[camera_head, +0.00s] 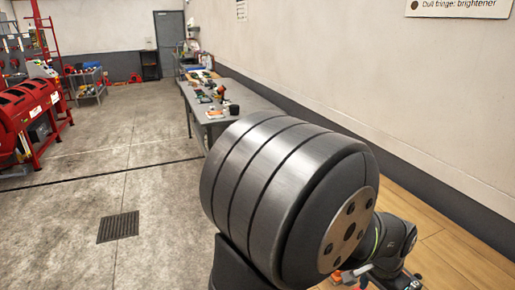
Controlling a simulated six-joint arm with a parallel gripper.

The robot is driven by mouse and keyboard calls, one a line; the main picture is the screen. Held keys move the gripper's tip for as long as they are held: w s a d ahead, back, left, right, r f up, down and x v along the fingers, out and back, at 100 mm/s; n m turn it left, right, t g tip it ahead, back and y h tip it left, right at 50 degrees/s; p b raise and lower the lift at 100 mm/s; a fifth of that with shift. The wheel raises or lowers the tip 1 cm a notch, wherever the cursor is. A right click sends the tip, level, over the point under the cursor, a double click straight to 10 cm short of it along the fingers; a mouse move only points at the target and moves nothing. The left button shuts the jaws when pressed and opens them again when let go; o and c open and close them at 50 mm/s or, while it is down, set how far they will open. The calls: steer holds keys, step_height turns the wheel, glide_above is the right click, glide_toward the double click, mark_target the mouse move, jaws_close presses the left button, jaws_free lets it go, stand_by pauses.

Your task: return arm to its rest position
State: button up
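A large dark grey ribbed cylinder with a bolted copper-coloured end plate fills the lower middle of the head view; it looks like a link of my own arm, very close to the camera. Behind it at the lower right is a black joint with a green ring, also apparently mine. Small grey and orange-red parts show beside that joint at the bottom edge. They may belong to my gripper, but they are mostly hidden and cut off. I cannot make out fingertips or anything held.
A long grey workbench (254,102) with several small tools and parts stands along the right wall. A red machine (28,112) and a small cart (87,88) stand at the left. The concrete floor (130,180) between is clear, with a floor grate (118,227). A grey door (171,37) is at the back.

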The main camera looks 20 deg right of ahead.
steer(key=w+a+f+n, duration=0.1)
steer(key=w+a, duration=0.1)
steer(key=w, duration=0.2)
steer(key=w+a+f+n, duration=0.1)
steer(key=w+a+f, duration=0.1)
steer(key=w, duration=0.3)
steer(key=w+a+f+n, duration=0.1)
steer(key=w+a+n, duration=0.1)
steer(key=w, duration=0.3)
steer(key=shift+w+f+t, duration=0.2)
steer(key=shift+w+t, duration=0.05)
steer(key=shift+t, duration=0.05)
steer(key=w+a+f+n, duration=0.4)
steer(key=w+a, duration=0.5)
steer(key=w, duration=0.1)
steer(key=shift+w+a+y, duration=0.3)
steer(key=shift+w, duration=0.1)
stand_by(0.3)
